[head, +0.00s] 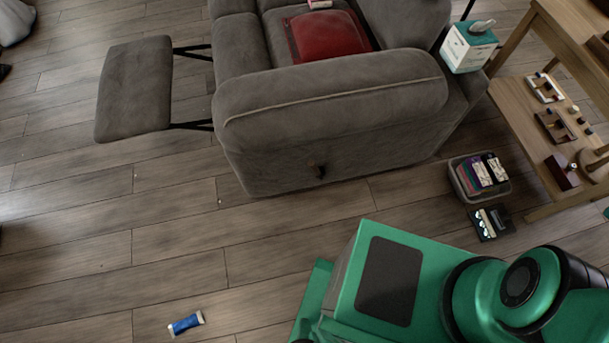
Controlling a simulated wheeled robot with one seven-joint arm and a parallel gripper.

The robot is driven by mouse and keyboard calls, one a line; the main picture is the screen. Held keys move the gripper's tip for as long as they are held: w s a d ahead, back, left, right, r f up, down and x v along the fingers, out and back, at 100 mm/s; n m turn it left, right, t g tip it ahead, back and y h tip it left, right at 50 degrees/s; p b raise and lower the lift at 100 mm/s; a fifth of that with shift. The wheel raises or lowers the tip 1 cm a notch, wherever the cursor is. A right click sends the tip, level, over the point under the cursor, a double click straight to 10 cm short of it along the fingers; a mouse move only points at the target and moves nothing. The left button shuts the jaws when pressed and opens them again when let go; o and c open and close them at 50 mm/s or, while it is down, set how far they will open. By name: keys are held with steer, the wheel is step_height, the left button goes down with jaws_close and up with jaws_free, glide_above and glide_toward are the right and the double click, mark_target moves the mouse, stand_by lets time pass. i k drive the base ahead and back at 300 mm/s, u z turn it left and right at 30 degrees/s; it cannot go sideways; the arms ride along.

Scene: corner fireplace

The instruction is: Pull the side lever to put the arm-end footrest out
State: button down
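A grey sofa (290,135) stands at the upper middle, with its near arm side facing me. A small dark side lever (318,170) sits low on that side panel. A grey padded footrest (135,88) stands out to the left of the seat, held on two dark metal struts, with a clear gap between it and the seat front. My gripper is outside the head view. Only my green body and arm links show at the lower right, apart from the sofa.
A red cushion (325,36) lies on the seat. A tissue box (469,46) is at the sofa's back right corner. A bin of cases (479,178) and a small dark item (491,223) lie by the wooden shelf (545,115). A blue tube (186,323) lies on otherwise open floor.

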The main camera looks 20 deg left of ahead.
mark_target(312, 165)
steer(key=u, duration=1.9)
steer(key=k, duration=2.3)
steer(key=z, duration=0.7)
steer(key=i, duration=1)
steer(key=z, duration=0.05)
